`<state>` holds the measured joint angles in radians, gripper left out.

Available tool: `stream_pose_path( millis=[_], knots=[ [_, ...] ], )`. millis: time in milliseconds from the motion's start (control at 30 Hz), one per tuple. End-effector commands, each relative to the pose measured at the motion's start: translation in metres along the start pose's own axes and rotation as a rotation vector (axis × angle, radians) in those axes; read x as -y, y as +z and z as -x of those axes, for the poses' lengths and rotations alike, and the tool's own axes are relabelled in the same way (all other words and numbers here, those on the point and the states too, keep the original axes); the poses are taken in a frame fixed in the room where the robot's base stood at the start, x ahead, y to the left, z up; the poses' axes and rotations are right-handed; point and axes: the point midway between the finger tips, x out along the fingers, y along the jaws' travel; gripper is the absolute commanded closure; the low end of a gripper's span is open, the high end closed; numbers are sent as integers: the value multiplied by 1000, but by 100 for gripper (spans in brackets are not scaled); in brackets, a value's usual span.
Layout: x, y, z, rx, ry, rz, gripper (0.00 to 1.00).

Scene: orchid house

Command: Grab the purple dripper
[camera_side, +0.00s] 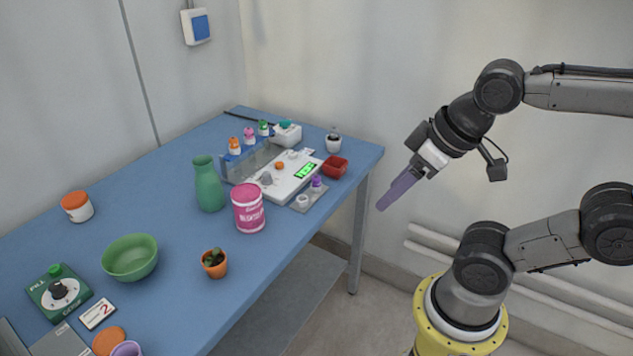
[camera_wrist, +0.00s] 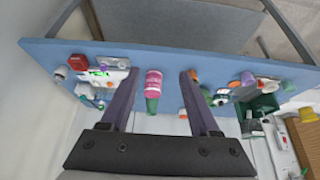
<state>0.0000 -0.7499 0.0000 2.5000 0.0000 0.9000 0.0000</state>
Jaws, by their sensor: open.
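A small bottle with a purple cap, which looks like the purple dripper (camera_side: 317,183), stands upright on a small grey tray (camera_side: 309,202) in the side view. A small white cup (camera_side: 302,201) is beside it.
A white scale (camera_side: 290,180) with a green display, a red box (camera_side: 334,167) and a pink tub (camera_side: 248,208) surround the tray. A green vase (camera_side: 209,185) stands behind the tub. Several capped bottles stand farther back. The blue table (camera_side: 175,240) has clear room at its middle.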

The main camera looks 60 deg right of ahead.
Motion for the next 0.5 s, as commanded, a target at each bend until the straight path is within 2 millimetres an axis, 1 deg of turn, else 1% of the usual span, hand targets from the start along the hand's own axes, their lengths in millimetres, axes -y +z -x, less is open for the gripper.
stream_pose_path(
  millis=[267,333,433,500],
  knots=[
    [0,0,0,0,0,-4,32],
    [0,0,0,1,0,-30,32],
    [0,2,1,9,2,-121,32],
    [-1,-6,8,-5,5,-216,32]
  ],
)
